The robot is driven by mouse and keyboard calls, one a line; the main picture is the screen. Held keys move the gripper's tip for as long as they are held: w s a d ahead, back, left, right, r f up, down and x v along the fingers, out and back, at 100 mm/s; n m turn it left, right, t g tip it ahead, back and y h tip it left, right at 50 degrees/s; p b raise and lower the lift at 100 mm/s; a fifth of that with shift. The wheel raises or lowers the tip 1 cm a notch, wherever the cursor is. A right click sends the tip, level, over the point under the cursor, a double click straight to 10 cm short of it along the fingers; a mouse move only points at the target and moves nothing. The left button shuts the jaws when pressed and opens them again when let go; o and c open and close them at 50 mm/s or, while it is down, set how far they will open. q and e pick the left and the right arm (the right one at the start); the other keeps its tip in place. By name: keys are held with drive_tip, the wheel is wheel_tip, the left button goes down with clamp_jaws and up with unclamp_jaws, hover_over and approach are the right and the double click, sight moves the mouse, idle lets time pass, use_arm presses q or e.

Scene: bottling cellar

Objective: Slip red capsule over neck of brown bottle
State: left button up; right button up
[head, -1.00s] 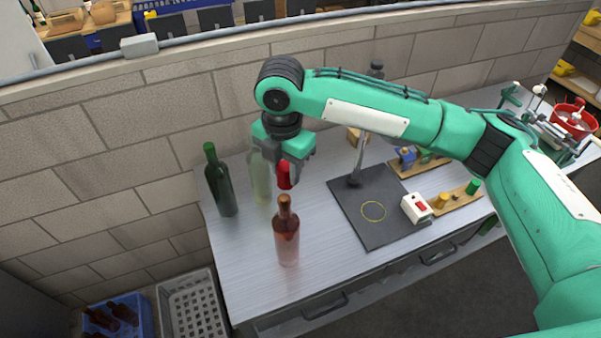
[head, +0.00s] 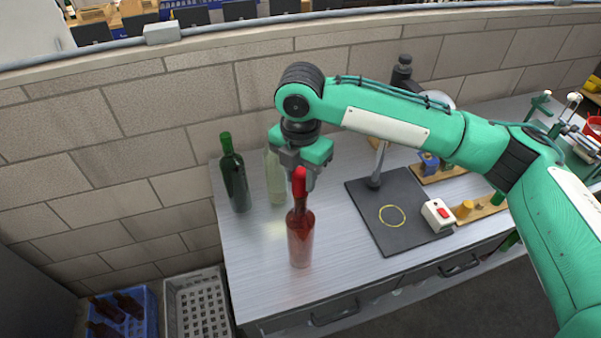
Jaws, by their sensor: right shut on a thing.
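The brown bottle (head: 300,240), reddish and see-through, stands upright near the front left of the steel bench. The red capsule (head: 299,184) is upright, held by my right gripper (head: 300,174), which is shut on it from above. In the picture the capsule lines up with the bottle's neck and its lower end covers the mouth. I cannot tell from this angle how far it is around the neck. My left gripper is not in view.
A green bottle (head: 234,178) and a pale clear bottle (head: 275,180) stand behind, to the left. Crates (head: 198,306) stand on the floor at lower left.

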drive_tip(key=shift+f, duration=0.15)
idle(0.5)
drive_tip(key=shift+f, duration=0.4)
drive_tip(key=shift+f+p, duration=0.35)
drive_tip(key=shift+f, duration=1.1)
idle(0.7)
drive_tip(key=shift+f, duration=0.3)
drive_tip(key=o, duration=0.7)
drive_tip(key=shift+c, duration=0.2)
